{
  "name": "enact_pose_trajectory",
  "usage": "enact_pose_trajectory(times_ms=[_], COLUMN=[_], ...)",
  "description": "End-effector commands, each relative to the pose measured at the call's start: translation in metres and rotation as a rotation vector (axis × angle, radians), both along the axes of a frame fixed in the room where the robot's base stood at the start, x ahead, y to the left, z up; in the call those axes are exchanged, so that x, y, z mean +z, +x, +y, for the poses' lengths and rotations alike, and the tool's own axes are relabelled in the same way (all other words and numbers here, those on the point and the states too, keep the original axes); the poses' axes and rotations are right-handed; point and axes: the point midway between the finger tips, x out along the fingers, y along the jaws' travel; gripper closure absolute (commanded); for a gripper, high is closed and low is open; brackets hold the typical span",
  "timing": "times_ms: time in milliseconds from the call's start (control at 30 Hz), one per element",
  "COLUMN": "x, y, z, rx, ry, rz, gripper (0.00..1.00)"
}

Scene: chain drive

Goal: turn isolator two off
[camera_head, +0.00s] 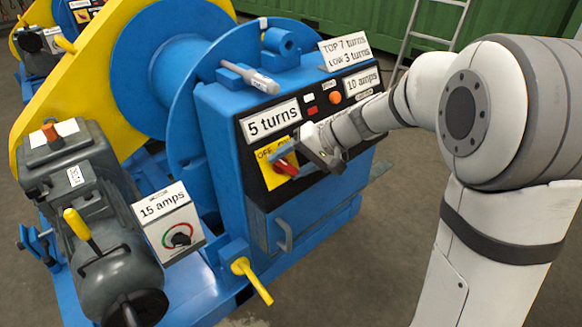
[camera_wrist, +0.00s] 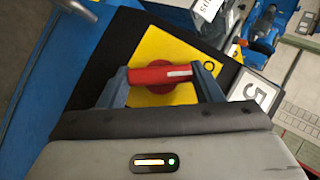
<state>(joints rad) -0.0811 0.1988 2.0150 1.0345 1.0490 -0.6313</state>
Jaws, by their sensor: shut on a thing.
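A red rotary handle (camera_head: 287,166) sits on a yellow plate (camera_head: 266,175) on the front of a blue cabinet. "OFF" is readable on the plate's upper part. My gripper (camera_head: 292,158) is at this handle, reaching in from the right. In the wrist view the red handle (camera_wrist: 160,74) lies crosswise between my two blue-grey fingers, which are shut on its ends. A white stripe marks the handle's right half. An "O" shows on the yellow plate (camera_wrist: 152,46) right of the handle. No isolator number is readable, and my gripper hides part of the plate in the head view.
A "5 turns" sign (camera_head: 272,121) is just above the plate; a "10 amps" sign (camera_head: 361,81) and buttons are to its right. A "15 amps" box (camera_head: 168,222) with a dial stands left, beside a grey motor (camera_head: 92,205). Floor is open at lower right.

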Motion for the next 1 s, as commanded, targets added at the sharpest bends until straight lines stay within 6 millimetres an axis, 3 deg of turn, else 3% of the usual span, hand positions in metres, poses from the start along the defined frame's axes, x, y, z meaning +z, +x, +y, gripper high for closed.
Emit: enact_pose_trajectory(times_ms=[400,967,1000], x=[-0.0006,-0.0007,-0.0008], y=[-0.0007,-0.0012,-0.0012], z=[0.0006,0.0006,0.0006], rx=[0.083,0.096,0.095], ry=[-0.118,-0.133,-0.133], rz=[-0.115,-0.13,-0.129], gripper=[0.64,0.64,0.38])
